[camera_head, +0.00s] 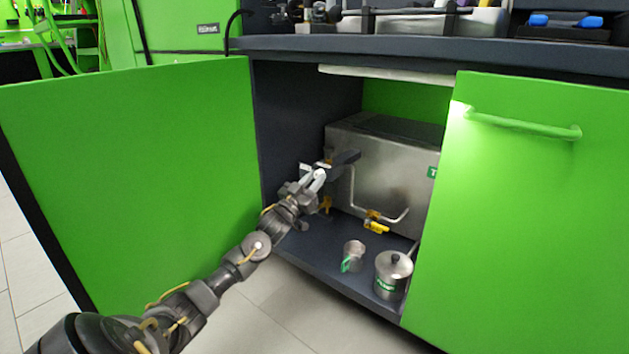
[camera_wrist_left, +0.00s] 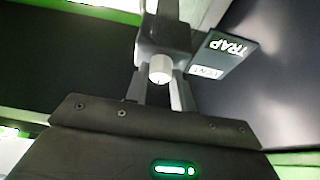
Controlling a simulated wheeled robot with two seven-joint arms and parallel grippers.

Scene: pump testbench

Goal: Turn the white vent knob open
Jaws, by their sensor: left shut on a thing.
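The white vent knob (camera_wrist_left: 161,68) shows in the left wrist view as a small white cylinder below a dark fitting. My left gripper (camera_wrist_left: 162,82) is shut on it, with a finger on each side. In the head view my left gripper (camera_head: 317,178) reaches into the open cabinet, at the left front of a steel tank (camera_head: 385,165). The knob cannot be made out clearly there, behind the fingers. A dark tag (camera_wrist_left: 225,52) reading "TRAP" and "VENT" sits right beside the knob in the wrist view. My right gripper is in neither view.
Green doors stand open at left (camera_head: 130,150) and right (camera_head: 530,200). A bent pipe with a yellow-handled valve (camera_head: 376,226) runs along the tank's front. A metal cup (camera_head: 354,255) and a lidded pot (camera_head: 392,275) stand on the cabinet floor. The counter (camera_head: 420,52) overhangs above.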

